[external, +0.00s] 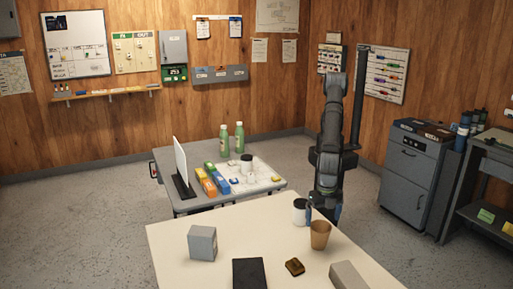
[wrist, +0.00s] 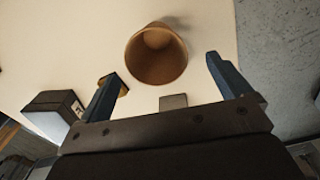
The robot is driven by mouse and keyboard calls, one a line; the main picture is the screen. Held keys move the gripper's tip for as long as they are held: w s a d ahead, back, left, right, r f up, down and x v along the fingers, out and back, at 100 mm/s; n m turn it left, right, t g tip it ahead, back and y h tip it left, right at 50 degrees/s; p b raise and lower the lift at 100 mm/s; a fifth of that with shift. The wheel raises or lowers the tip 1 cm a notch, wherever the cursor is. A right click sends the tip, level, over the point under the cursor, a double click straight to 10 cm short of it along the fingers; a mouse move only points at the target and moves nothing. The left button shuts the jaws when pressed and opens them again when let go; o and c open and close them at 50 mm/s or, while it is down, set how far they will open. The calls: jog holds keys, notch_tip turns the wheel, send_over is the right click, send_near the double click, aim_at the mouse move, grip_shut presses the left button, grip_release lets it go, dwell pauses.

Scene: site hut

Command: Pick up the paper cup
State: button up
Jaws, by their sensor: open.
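The brown paper cup (external: 320,235) stands upright on the cream table, near its far right edge. In the wrist view the cup (wrist: 157,60) is seen into its open mouth, ahead of and roughly between my fingers. My gripper (external: 323,212) is just behind the cup in the external view, with its blue fingers low over the table edge. In the wrist view my gripper (wrist: 167,72) is open, with nothing held between the fingers. Whether a finger touches the cup cannot be told.
A white mug (external: 299,212) stands close left of the cup. A second table (external: 165,165) with bottles stands behind.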

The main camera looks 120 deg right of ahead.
aim_at(320, 236)
jog(key=shift+w+d+f, duration=0.1)
jog(key=shift+f, duration=1.65)
jog(key=shift+w+d+f, duration=0.1)
jog(key=shift+f, duration=1.6)
jog(key=c, duration=1)
